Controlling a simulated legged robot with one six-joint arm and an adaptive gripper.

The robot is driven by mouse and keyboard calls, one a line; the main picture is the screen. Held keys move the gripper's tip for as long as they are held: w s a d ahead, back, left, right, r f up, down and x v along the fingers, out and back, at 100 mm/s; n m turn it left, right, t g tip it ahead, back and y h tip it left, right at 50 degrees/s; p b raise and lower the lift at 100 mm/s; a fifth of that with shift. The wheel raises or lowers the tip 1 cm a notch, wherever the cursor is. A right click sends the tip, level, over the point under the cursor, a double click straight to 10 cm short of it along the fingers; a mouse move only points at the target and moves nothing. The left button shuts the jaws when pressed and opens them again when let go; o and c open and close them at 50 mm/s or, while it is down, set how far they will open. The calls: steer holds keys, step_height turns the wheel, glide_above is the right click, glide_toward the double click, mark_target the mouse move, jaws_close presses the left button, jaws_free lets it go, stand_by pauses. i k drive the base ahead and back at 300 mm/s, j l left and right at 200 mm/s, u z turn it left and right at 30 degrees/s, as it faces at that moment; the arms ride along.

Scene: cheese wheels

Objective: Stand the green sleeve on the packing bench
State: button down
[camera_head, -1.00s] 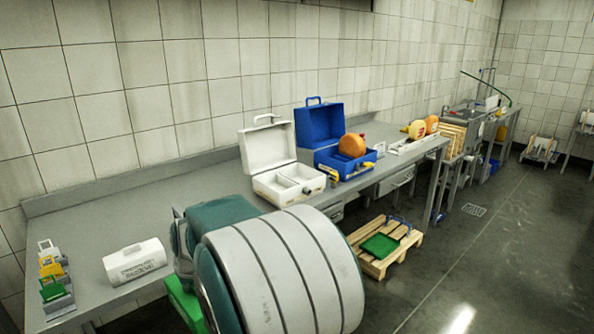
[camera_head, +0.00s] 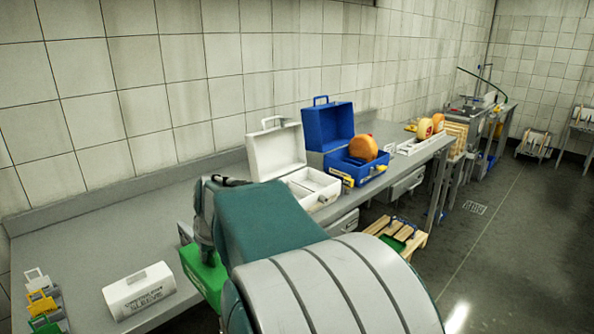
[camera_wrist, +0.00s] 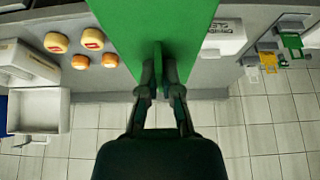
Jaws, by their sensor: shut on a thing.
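The green sleeve (camera_head: 205,278) hangs from my gripper at the front edge of the packing bench (camera_head: 85,235), partly hidden by my arm. In the wrist view the green sleeve (camera_wrist: 125,25) fills the top middle. My gripper (camera_wrist: 161,82) is shut on its thin green upright part. In the head view the gripper (camera_head: 202,240) is mostly hidden behind my arm. In the wrist view the sleeve overlaps the grey bench top (camera_wrist: 205,75); I cannot tell its height above it.
A white lettered sleeve (camera_head: 138,290) lies left of the green one, beside small coloured holders (camera_head: 42,303). Several cheese wheels (camera_wrist: 92,40) stand on the bench near an open white case (camera_head: 275,152). An open blue case (camera_head: 328,128) is beyond. A pallet (camera_head: 412,235) is on the floor.

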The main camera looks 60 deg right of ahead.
mark_target(127, 269)
steer(key=i+l, duration=0.15)
steer(key=i, duration=0.3)
steer(key=i+l, duration=0.15)
steer(key=i, duration=0.35)
